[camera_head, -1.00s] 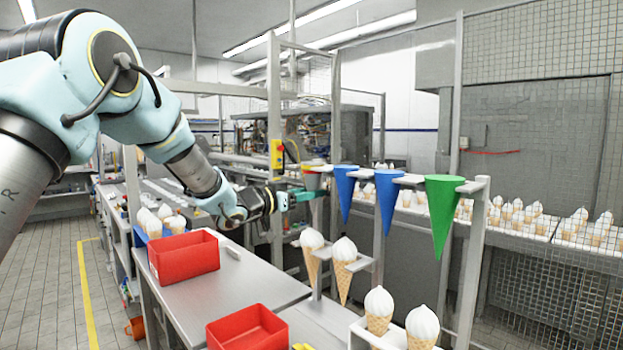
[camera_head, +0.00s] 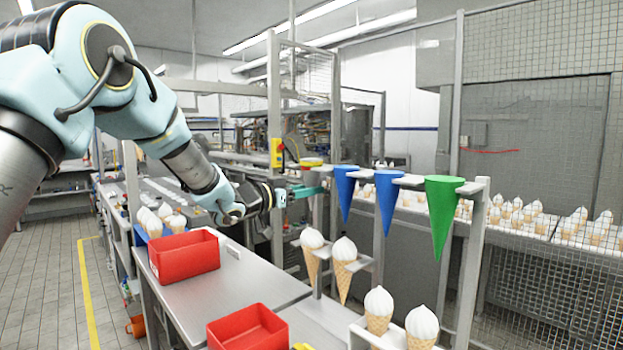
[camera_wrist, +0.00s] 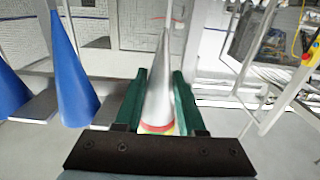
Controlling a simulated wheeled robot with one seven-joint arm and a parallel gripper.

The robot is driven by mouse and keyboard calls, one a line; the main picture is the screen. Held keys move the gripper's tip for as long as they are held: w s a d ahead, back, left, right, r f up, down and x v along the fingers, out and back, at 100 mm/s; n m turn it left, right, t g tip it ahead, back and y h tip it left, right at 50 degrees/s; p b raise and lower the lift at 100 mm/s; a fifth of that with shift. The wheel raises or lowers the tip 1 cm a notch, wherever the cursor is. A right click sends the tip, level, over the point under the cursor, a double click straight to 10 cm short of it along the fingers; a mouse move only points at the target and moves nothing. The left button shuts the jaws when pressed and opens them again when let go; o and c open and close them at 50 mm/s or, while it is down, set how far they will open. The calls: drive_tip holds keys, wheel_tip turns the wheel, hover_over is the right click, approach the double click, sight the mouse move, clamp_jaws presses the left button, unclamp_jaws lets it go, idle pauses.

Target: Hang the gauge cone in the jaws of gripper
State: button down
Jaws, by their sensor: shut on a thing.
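In the wrist view, the gauge cone (camera_wrist: 158,95) is a silver-grey cone with red and yellow bands at its wide end. My gripper (camera_wrist: 158,92) has its green fingers shut on it, one along each side. In the head view, the gauge cone's red and yellow top (camera_head: 312,162) shows just beyond my gripper (camera_head: 306,191); its lower part is mostly hidden. It is left of a rack rail whose pale jaws (camera_head: 410,180) carry two blue cones (camera_head: 388,203) and a green cone (camera_head: 441,215), points down. I cannot tell whether the gauge cone touches the rail.
The nearest blue cone (camera_wrist: 68,75) stands close beside the gauge cone in the wrist view. Ice-cream cones (camera_head: 343,268) sit in lower holders under the rail. Red bins (camera_head: 184,256) stand on the steel table (camera_head: 255,277). A wire mesh fence (camera_head: 560,130) rises at right.

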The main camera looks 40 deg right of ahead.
drive_tip(key=a, duration=0.8)
drive_tip(key=shift+w+b, duration=0.25)
drive_tip(key=shift+b, duration=0.15)
idle(0.6)
drive_tip(key=shift+a, duration=0.15)
idle(0.5)
